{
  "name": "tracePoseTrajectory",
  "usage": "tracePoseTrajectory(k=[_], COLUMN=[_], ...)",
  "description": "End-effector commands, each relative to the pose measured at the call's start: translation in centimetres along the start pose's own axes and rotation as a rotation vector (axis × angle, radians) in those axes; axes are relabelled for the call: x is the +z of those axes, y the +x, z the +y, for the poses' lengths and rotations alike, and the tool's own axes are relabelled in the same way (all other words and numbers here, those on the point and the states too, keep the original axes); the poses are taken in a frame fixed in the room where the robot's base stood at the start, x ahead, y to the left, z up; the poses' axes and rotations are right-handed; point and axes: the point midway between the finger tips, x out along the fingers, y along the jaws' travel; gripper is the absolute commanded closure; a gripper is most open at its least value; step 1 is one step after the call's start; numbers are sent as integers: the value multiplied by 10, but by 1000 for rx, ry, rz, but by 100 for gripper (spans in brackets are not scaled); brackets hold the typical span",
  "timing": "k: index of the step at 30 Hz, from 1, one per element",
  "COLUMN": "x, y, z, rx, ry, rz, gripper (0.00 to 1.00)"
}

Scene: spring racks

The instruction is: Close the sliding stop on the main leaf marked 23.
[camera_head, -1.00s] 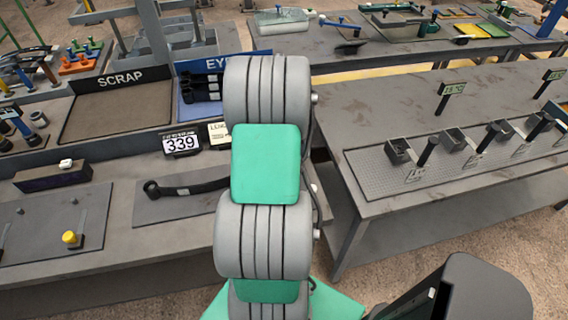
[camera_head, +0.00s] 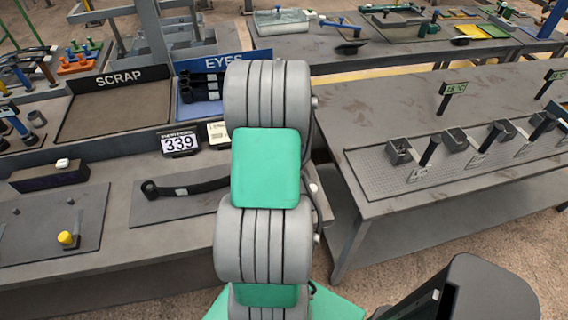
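A dark leaf (camera_head: 200,187) with a rolled eye at its left end lies on a grey plate (camera_head: 150,211) on the near bench. It has a small pale label, too small to read. My arm hides the leaf's right end. I cannot make out the number 23 or a sliding stop on it. My gripper is not in view; only my arm's grey and green links show, standing up in front of the bench.
A sign reading 339 (camera_head: 180,144) stands behind the leaf. A SCRAP tray (camera_head: 115,115) and a blue EYES tray (camera_head: 200,105) are behind it. A panel with a yellow knob (camera_head: 66,238) is at left. A bench with several small bins (camera_head: 400,151) is at right.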

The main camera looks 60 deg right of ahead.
Motion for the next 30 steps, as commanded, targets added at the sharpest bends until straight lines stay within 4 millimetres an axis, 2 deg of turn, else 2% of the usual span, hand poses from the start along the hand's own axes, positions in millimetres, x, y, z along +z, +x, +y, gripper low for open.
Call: tracePoseTrajectory(k=[30], x=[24], y=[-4], z=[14], rx=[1], ry=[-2], rz=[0], gripper=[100])
